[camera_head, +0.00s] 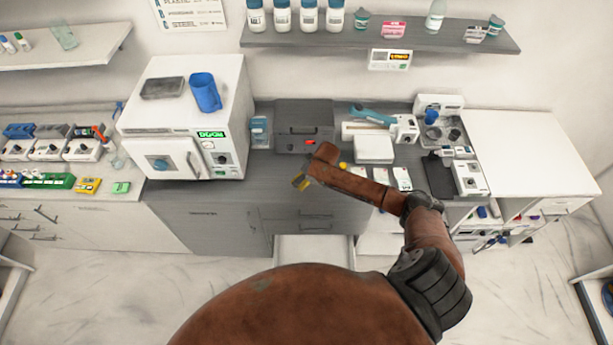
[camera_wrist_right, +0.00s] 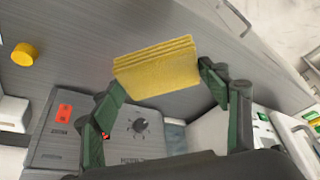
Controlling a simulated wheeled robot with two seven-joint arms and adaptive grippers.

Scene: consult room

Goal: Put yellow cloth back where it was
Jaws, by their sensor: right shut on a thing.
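The yellow cloth (camera_wrist_right: 157,68) is a folded, layered block between the green fingers of my right gripper (camera_wrist_right: 160,85) in the right wrist view. The gripper is shut on it and holds it in front of the grey counter. In the head view the cloth (camera_head: 301,182) shows as a small yellow patch at the end of my right arm, near the counter's front edge. The arm hides most of my right gripper (camera_head: 303,178) there. My left gripper is not in view.
A grey box with a red switch (camera_head: 305,127) stands behind the cloth. A small yellow round object (camera_wrist_right: 24,54) lies nearby. An open white drawer (camera_head: 312,250) is below.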

